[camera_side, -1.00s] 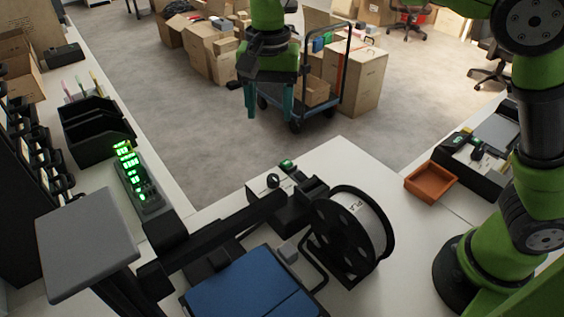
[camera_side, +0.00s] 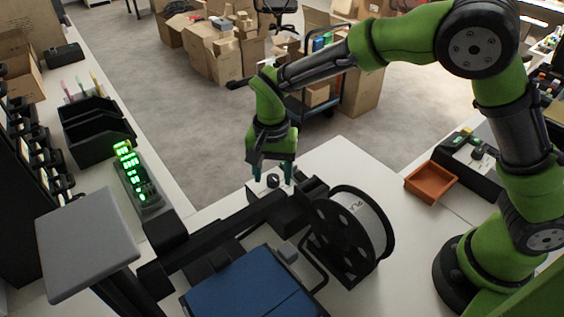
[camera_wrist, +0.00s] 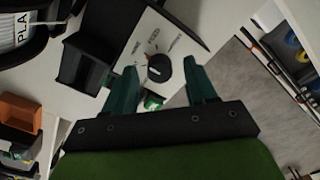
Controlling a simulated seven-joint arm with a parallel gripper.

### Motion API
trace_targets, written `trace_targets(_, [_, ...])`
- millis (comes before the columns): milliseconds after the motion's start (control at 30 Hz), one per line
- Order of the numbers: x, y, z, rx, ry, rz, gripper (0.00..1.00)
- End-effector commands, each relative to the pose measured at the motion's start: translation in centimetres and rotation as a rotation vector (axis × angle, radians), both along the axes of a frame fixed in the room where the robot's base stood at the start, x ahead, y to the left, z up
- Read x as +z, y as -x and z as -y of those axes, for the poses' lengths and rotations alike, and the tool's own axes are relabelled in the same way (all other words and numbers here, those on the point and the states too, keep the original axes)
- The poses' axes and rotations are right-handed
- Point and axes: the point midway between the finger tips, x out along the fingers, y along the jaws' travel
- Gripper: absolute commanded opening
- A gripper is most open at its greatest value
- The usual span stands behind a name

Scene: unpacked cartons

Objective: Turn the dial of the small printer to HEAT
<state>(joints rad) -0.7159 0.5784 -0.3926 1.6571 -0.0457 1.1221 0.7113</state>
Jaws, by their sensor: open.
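The small printer is a 3D printer with a black frame (camera_side: 225,232) and a blue bed (camera_side: 250,285), on a white table in the side view. Its dial, a black round knob (camera_wrist: 159,67) with a white pointer mark, sits on a white panel (camera_wrist: 178,38) with printed labels too small to read surely. The knob also shows in the side view (camera_side: 273,181). My gripper (camera_side: 272,180) is open above the panel, its teal fingers apart. In the wrist view the fingers (camera_wrist: 155,78) stand on either side of the knob; I cannot tell whether they touch it.
A black spool (camera_side: 350,235) marked PLA stands right of the panel. An orange tray (camera_side: 431,182) lies farther right. A black strip with lit green displays (camera_side: 132,175) stands at left. A green-lit part (camera_wrist: 153,102) sits close beside the knob.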

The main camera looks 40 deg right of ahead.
Motion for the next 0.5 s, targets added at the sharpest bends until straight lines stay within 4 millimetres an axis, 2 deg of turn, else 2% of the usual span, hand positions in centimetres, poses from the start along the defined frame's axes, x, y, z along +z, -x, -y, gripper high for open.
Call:
trace_targets(367, [-0.60, 0.00, 0.01, 0.000, 0.000, 0.000, 0.56])
trace_targets(500, [-0.58, 0.00, 0.01, 0.000, 0.000, 0.000, 0.35])
